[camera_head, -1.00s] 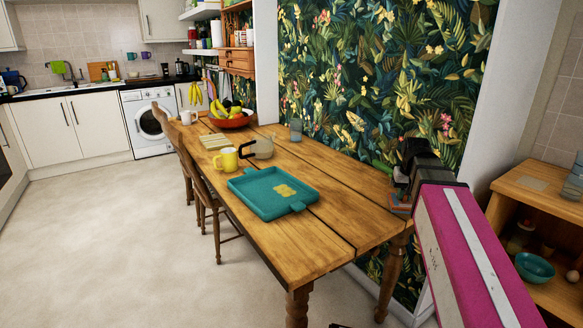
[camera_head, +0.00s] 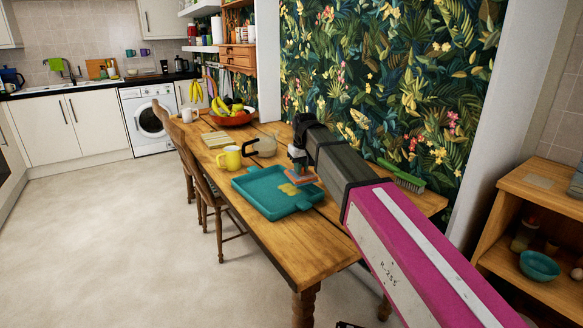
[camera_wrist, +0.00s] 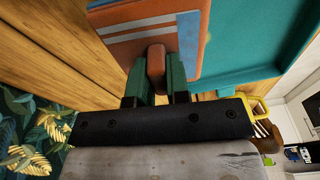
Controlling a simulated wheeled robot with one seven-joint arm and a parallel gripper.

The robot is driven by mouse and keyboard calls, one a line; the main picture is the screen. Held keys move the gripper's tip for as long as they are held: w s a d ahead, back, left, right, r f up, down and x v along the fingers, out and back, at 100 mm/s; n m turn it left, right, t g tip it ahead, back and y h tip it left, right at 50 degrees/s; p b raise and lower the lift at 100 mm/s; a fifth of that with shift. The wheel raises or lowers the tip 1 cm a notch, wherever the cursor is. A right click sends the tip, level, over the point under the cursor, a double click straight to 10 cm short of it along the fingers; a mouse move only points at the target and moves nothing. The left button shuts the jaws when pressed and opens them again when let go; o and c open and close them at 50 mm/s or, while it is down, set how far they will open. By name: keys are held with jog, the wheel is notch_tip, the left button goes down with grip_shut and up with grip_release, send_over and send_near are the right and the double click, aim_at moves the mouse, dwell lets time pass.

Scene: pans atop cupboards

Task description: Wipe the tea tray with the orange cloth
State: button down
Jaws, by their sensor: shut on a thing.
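The teal tea tray (camera_head: 262,203) lies on the wooden table, with a yellowish patch (camera_head: 289,189) on its floor. My gripper (camera_head: 298,162) is at the tray's far right side, shut on the orange cloth (camera_head: 301,178). In the wrist view the cloth (camera_wrist: 140,22), orange with pale and blue stripes, is a flat pad pinched by an orange ridge between my green fingers (camera_wrist: 156,82). The tray (camera_wrist: 250,40) shows beyond it there. The cloth overlaps the tray's edge in view; I cannot tell whether they touch. The cloth hides part of the tray.
A yellow mug (camera_head: 229,158) and a glass jug (camera_head: 265,147) stand close behind the tray. A green brush (camera_head: 402,176) lies by the wall at right. A red fruit bowl (camera_head: 232,118) stands at the far end. Chairs (camera_head: 205,185) line the left side. The near tabletop is clear.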

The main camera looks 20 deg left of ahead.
aim_at(292, 173)
jog(key=a, duration=0.1)
jog(key=s+a, duration=0.1)
jog(key=a, duration=0.1)
jog(key=shift+a+r+n, duration=0.15)
jog(key=shift+a+n, duration=0.05)
jog(key=shift+n, duration=0.1)
jog(key=shift+s+d, duration=0.1)
jog(key=shift+f, duration=2.45)
jog(key=shift+f, duration=0.55)
